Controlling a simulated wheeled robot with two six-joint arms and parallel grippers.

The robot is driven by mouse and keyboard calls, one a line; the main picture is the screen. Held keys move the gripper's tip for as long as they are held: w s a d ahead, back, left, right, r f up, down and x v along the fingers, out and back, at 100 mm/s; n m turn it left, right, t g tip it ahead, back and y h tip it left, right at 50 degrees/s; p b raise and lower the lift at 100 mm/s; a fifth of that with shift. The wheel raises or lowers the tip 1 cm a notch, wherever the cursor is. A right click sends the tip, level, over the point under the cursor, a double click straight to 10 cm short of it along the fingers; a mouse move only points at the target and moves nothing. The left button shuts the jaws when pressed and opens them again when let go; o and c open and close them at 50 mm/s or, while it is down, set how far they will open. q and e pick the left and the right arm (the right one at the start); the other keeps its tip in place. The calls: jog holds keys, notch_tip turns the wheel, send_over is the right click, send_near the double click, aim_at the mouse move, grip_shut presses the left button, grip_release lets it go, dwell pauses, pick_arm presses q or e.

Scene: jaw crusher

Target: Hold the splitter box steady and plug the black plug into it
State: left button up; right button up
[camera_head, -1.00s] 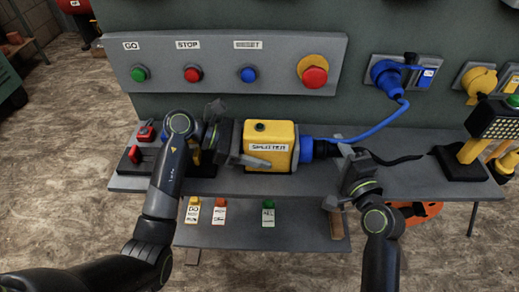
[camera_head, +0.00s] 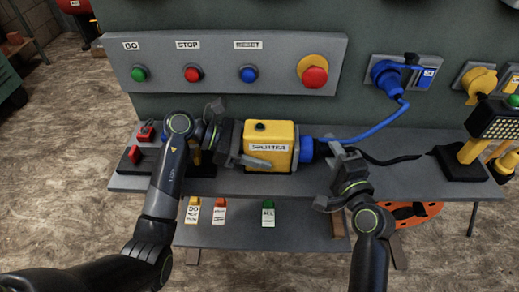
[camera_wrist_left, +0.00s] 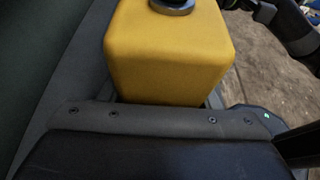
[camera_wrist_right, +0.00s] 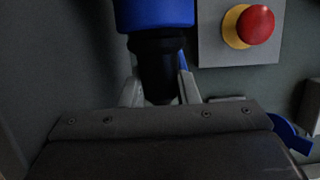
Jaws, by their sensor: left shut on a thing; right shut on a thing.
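The yellow splitter box (camera_head: 270,142) sits on the grey shelf, with a blue socket (camera_head: 306,150) on its right side. My left gripper (camera_head: 247,150) is shut on the box from its left; the box also fills the left wrist view (camera_wrist_left: 168,55). The black plug (camera_head: 324,151) is at the blue socket, its cable running right. My right gripper (camera_head: 338,160) is shut on the plug. In the right wrist view the plug (camera_wrist_right: 157,65) lies between the fingers, its front end against or inside the blue socket (camera_wrist_right: 153,14). How deep it sits is hidden.
A panel (camera_head: 210,55) with GO, STOP and RESET buttons and a red emergency button (camera_head: 314,77) stands behind. A blue cable (camera_head: 370,132) runs to a wall socket. A lamp stand (camera_head: 466,160) is at right. Red switches (camera_head: 140,150) are at left.

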jog(key=shift+a, duration=0.1)
jog(key=o, duration=1.1)
jog(key=shift+w+d, duration=0.15)
jog(key=shift+d, duration=4.35)
pick_arm(q)
jog(key=o, duration=1.5)
